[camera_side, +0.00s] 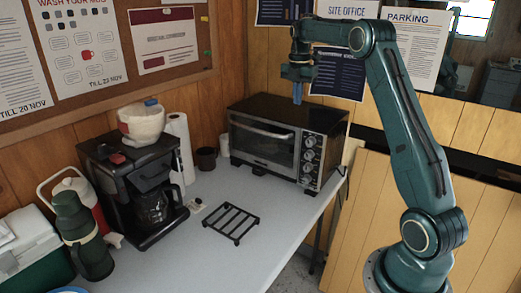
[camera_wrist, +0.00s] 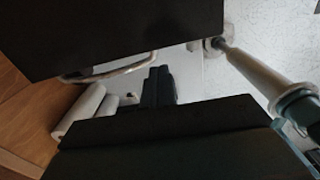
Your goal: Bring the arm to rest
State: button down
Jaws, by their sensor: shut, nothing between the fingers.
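My arm reaches up and over from the right in the side view, bent at a high elbow. My gripper (camera_side: 297,93) hangs pointing down above the toaster oven (camera_side: 275,143), with its fingers together and nothing held. It appears apart from the oven's top. In the wrist view a dark part of my gripper fills the lower middle, and the oven's black top (camera_wrist: 110,30) fills the upper left.
The grey table (camera_side: 265,222) carries a black rack (camera_side: 231,222), a coffee maker (camera_side: 135,185), a paper towel roll (camera_side: 181,145), a dark mug (camera_side: 206,158) and a green flask (camera_side: 82,235). Papers hang on the wall behind my gripper. The table's front right is clear.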

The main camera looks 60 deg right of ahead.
jog(key=s+a+r+m+t, duration=0.1)
jog(key=s+a+r+m, duration=0.2)
jog(key=a, duration=0.4)
jog(key=s+a+r+m+t, duration=0.1)
jog(key=s+a+r+m, duration=0.2)
jog(key=a, duration=0.4)
jog(key=s+a+r+m+t, duration=0.1)
jog(key=s+a+r+m, duration=0.2)
jog(key=a, duration=0.4)
jog(key=s+a+f+m+t, duration=0.1)
jog(key=s+a+f+m, duration=0.2)
jog(key=s+a, duration=0.3)
jog(key=s+a+f+m+t, duration=0.1)
jog(key=s+a+f+m, duration=0.2)
jog(key=s, duration=0.8)
jog(key=a+m, duration=0.2)
jog(key=a, duration=0.2)
jog(key=shift+s+f+m+t, duration=0.25)
jog(key=shift+s+m+t, duration=0.05)
jog(key=shift+s+m, duration=0.1)
